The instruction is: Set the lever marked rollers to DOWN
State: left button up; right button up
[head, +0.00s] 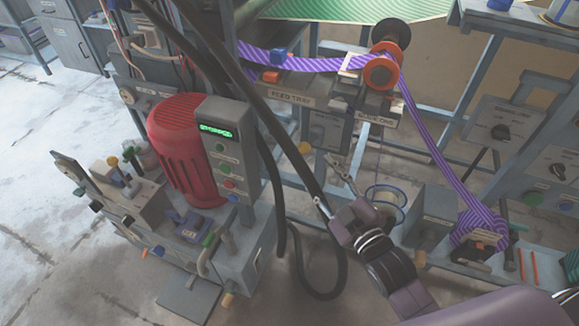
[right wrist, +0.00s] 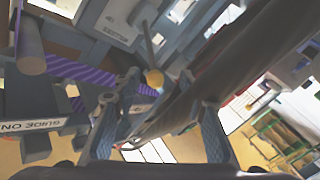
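A lever with a yellow ball knob (head: 304,148) sticks out from a grey plate (head: 329,130) below the feed tray. In the right wrist view the yellow knob (right wrist: 155,79) hangs on a thin dark rod, lined up between my fingertips and beyond them. A label on its plate is too small to read, so I cannot confirm the rollers marking or which way is DOWN. My right gripper (head: 335,182) is open, below and right of the knob and apparently apart from it; its spread fingers (right wrist: 159,90) also show in the wrist view. My left gripper is out of view.
A thick black hose (head: 300,165) runs close beside my right gripper. A red motor (head: 178,150) and a grey control box (head: 230,150) stand to the left. A striped purple web (head: 430,140) runs over an orange-ended roller (head: 381,73) on the right.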

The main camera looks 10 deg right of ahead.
aim_at(307, 152)
jog(key=shift+w+a+r+n+t, duration=0.15)
jog(key=shift+a+r, duration=0.1)
jog(key=shift+r, duration=0.35)
jog(key=shift+w+a+r+n+t, duration=0.15)
jog(key=shift+a+r, duration=0.1)
jog(key=shift+r, duration=0.3)
jog(key=x, duration=0.5)
jog(key=shift+w+a+f+b, duration=0.1)
jog(key=shift+w+b, duration=0.1)
jog(key=shift+b, duration=0.15)
jog(key=shift+w+a, duration=0.15)
jog(key=shift+w, duration=0.45)
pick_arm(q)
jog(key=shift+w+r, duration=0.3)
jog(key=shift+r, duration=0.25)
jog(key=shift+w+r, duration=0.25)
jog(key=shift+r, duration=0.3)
pick_arm(e)
jog(key=shift+w, duration=0.15)
grip_shut()
